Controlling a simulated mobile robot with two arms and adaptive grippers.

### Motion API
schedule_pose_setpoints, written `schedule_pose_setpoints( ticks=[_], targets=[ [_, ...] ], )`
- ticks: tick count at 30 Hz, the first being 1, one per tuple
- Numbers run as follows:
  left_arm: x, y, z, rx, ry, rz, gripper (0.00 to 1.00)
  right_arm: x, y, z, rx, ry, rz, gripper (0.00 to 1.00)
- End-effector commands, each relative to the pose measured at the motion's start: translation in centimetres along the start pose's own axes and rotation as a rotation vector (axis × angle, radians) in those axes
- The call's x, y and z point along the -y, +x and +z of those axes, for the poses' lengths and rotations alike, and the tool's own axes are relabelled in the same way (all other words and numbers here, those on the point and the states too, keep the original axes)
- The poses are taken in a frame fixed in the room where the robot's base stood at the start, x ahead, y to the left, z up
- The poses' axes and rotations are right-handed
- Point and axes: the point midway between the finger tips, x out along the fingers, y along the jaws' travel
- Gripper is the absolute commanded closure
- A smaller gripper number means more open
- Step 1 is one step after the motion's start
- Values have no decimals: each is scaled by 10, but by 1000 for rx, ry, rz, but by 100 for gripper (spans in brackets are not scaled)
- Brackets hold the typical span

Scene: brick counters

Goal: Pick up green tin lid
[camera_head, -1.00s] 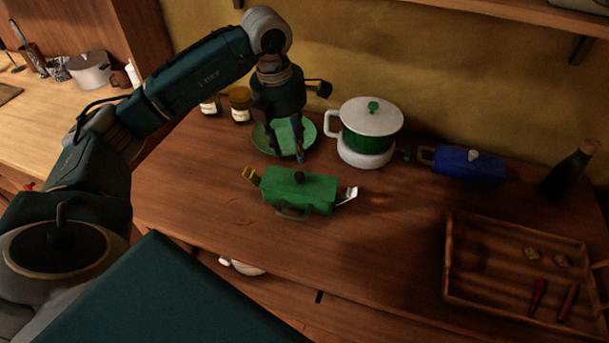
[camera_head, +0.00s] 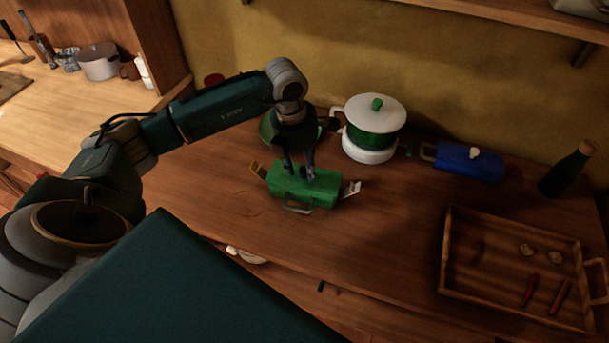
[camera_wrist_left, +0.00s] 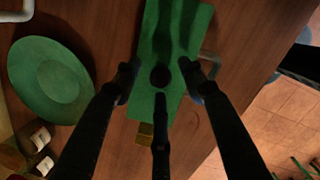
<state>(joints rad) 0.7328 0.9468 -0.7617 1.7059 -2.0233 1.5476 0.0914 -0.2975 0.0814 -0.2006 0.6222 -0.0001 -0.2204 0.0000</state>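The green tin stands on the wooden counter, closed by its green lid (camera_head: 318,183). A white handle and a yellow piece show at its ends. My left gripper (camera_head: 297,174) is over the tin with its fingers pointing down. In the left wrist view the lid (camera_wrist_left: 178,55) lies beneath the fingers, and its dark round knob (camera_wrist_left: 160,77) sits between the spread fingertips. The left gripper is open; I cannot tell whether any finger touches the lid. In the head view the fingers hide the knob. My right gripper is not in view.
A green plate (camera_wrist_left: 62,80) lies behind the tin, partly hidden by my arm in the head view. A green-and-white pot (camera_head: 372,128), a blue tin (camera_head: 468,163) and a dark bottle (camera_head: 568,170) stand farther right. A wooden tray (camera_head: 480,282) holds small items at front right.

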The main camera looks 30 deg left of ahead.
Motion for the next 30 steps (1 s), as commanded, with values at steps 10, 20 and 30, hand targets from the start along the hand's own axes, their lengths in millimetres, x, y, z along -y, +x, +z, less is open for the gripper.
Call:
schedule_pose_setpoints(
  ticks=[10, 20, 30],
  targets=[
    [0, -1, 0, 1, 0, 0, 100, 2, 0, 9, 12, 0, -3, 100],
    [0, -10, 3, 4, 0, 2, 100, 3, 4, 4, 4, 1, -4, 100],
    [-1, -83, 15, 11, 0, 4, 100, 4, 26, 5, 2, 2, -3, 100]
  ],
)
